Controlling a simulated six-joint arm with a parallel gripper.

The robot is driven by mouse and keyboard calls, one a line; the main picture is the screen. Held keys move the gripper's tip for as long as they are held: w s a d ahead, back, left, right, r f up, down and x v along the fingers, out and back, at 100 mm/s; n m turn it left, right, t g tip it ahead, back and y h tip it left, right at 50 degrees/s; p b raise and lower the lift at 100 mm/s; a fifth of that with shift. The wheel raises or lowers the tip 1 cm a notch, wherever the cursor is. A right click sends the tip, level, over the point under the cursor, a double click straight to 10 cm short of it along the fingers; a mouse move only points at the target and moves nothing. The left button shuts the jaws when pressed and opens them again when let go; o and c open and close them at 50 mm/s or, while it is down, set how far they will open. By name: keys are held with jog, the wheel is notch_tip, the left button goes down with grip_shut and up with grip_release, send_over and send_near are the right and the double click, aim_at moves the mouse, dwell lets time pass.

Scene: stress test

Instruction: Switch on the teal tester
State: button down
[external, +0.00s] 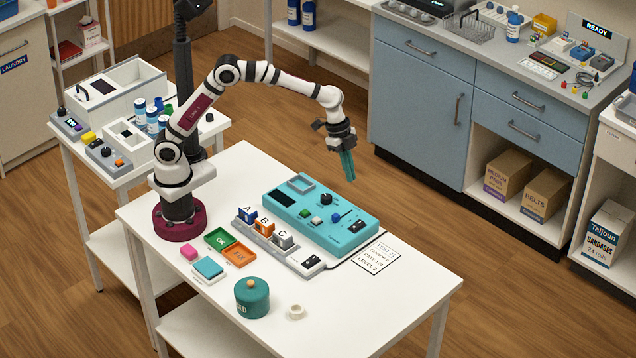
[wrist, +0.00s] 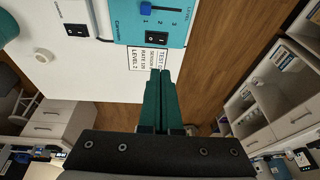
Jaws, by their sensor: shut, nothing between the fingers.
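The teal tester (external: 345,241) lies on the white table in the external view. It has a dark screen, a black knob (external: 326,198), a green button (external: 304,213), a blue slider (external: 336,217) and a black rocker switch (external: 355,226). Its near part also shows at the top of the wrist view (wrist: 130,30), with the blue slider by the numbers 1, 2, 3 and the rocker switch (wrist: 156,37). I cannot tell the rocker's position. My gripper (external: 350,178), with green fingers, is shut and empty. It hangs above the tester's far right side, apart from it.
Trays and a teal pot (external: 252,297) occupy the near left; the table's front right is clear.

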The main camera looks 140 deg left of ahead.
aim_at(360, 222)
jog(key=x, duration=0.8)
jog(key=s+x, duration=0.1)
jog(key=x, duration=0.4)
jog(key=shift+f, duration=0.6)
jog(key=shift+a+f, duration=0.1)
